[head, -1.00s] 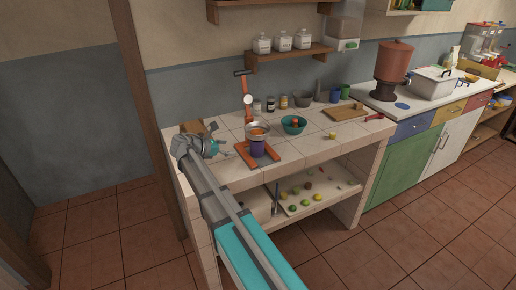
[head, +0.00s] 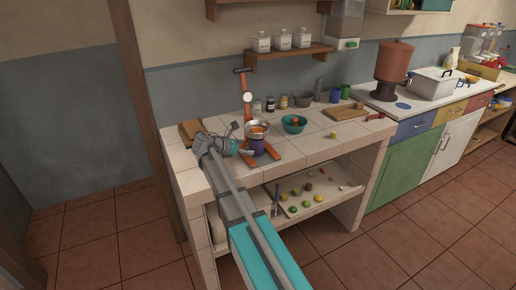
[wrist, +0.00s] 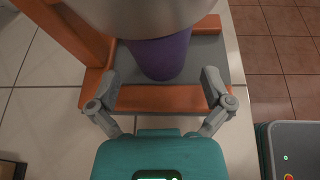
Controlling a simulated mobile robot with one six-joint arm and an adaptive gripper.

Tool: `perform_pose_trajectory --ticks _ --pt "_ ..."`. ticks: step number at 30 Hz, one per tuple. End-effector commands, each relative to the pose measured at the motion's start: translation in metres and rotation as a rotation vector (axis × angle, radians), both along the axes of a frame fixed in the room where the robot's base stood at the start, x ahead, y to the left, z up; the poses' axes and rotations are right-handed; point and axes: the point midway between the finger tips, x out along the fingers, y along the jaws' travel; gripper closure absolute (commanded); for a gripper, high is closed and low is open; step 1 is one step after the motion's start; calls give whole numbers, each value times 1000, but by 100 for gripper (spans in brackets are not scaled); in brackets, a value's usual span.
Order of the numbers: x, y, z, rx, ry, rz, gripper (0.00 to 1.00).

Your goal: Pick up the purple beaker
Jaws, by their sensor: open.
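The purple beaker (head: 257,145) stands on the grey and orange base of an orange press (head: 247,98), under a metal bowl (head: 258,130). In the wrist view the beaker (wrist: 160,58) shows at the top middle, its upper part hidden by the bowl (wrist: 150,12). My gripper (wrist: 160,84) is open and empty, with one finger on each side of the beaker's lower front. The fingertips look short of the beaker, with no contact visible. In the head view my gripper (head: 242,148) is just left of the beaker.
The press's orange upright (wrist: 65,35) stands close on the left in the wrist view. A teal bowl (head: 294,124) stands right of the press, with jars (head: 270,104) behind. The front right counter is mostly clear.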

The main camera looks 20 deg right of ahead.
Motion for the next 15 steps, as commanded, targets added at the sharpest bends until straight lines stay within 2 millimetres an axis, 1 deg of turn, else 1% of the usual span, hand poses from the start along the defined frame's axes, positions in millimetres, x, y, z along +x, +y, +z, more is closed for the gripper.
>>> perform_pose_trajectory --ticks 9,11,15 --pt "0 -1 0 0 0 0 0" --pt "1 -3 -1 0 0 0 0" --pt "2 -15 -6 0 0 -1 0"
